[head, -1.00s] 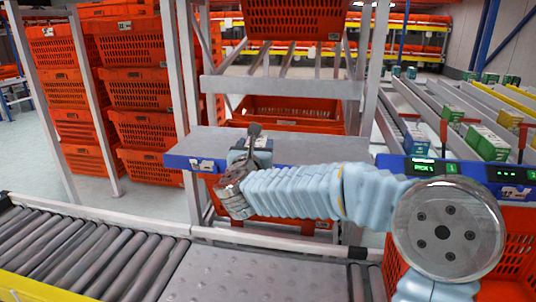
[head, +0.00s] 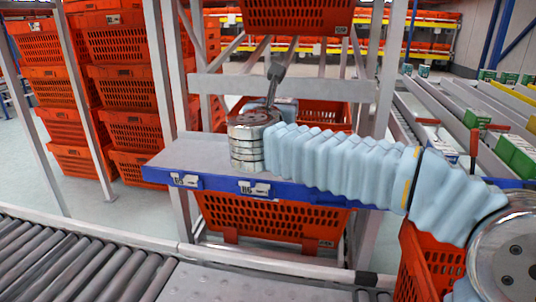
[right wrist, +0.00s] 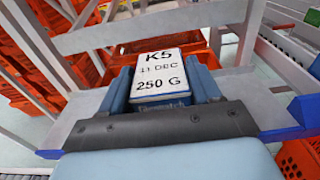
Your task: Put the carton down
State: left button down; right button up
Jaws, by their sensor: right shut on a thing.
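The carton (right wrist: 158,77) shows in the right wrist view, with a white top printed "K5", "11 DEC" and "250 G" and a blue side below. My right gripper (right wrist: 162,84) is shut on it, one dark blue finger on each side. In the head view my right arm reaches in from the right over a grey shelf (head: 195,152) with a blue front edge. My wrist hides most of the gripper and carton there. I cannot tell whether the carton touches the shelf. My left gripper is not in view.
Shelf posts stand left and right, with a grey crossbar (head: 225,87) behind. Orange totes (head: 270,215) sit below the shelf, and more are stacked at left. A roller conveyor (head: 75,265) runs in front. The shelf's left part is bare.

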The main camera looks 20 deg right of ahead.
jog(key=w+d+f, duration=0.1)
jog(key=w+f, duration=0.3)
jog(key=w+d+f+p, duration=0.1)
jog(key=w+f, duration=0.3)
jog(key=w, duration=0.1)
jog(key=w+d+f+p, duration=0.1)
jog(key=w+f, duration=0.3)
jog(key=w, duration=0.1)
jog(key=shift+w, duration=0.15)
jog(key=shift+f, duration=0.45)
jog(key=shift+f, duration=0.2)
jog(key=o, duration=1.2)
jog(key=shift+r, duration=0.1)
